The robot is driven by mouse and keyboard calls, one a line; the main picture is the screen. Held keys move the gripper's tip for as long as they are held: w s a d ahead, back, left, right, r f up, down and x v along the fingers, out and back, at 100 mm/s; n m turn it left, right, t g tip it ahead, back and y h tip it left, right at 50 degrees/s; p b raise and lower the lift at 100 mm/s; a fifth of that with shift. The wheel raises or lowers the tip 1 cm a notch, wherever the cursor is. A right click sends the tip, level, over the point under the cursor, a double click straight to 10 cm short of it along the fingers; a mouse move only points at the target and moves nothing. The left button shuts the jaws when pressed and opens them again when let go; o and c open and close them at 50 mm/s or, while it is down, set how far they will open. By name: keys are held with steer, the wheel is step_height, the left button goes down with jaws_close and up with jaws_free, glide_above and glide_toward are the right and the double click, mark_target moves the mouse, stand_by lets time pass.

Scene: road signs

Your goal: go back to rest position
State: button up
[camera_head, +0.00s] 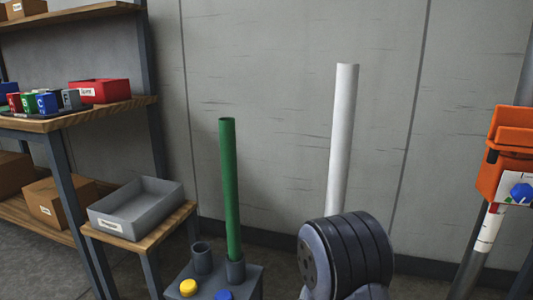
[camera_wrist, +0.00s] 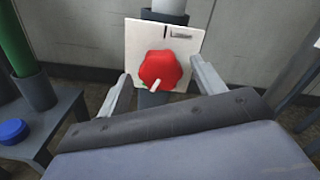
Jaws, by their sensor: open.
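My gripper (camera_wrist: 160,68) shows in the wrist view with its two fingers spread apart. Between and beyond the fingertips is a red knob-like piece (camera_wrist: 160,68) with a small pale peg, on a white square plate (camera_wrist: 138,38). The plate is at a pole (camera_wrist: 168,8). No object is clasped between the fingers, though I cannot tell how far the red piece is from them. In the head view a dark rounded part of my arm stands before the white pole (camera_head: 342,135); my fingers and the red piece are hidden there.
A green pole (camera_head: 230,185) stands in a grey stand (camera_head: 255,275) with a yellow cap (camera_head: 188,287) and a blue cap (camera_head: 223,295). A grey tray (camera_head: 135,208) sits on a low table at left, near shelves. An orange box (camera_head: 508,150) is at right. The wall is close behind.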

steer(key=v, duration=0.8)
steer(key=x, duration=1.1)
steer(key=shift+s+d+b, duration=0.1)
steer(key=shift+b, duration=0.3)
steer(key=n, duration=1.1)
steer(key=shift+n, duration=0.4)
steer(key=n, duration=1.1)
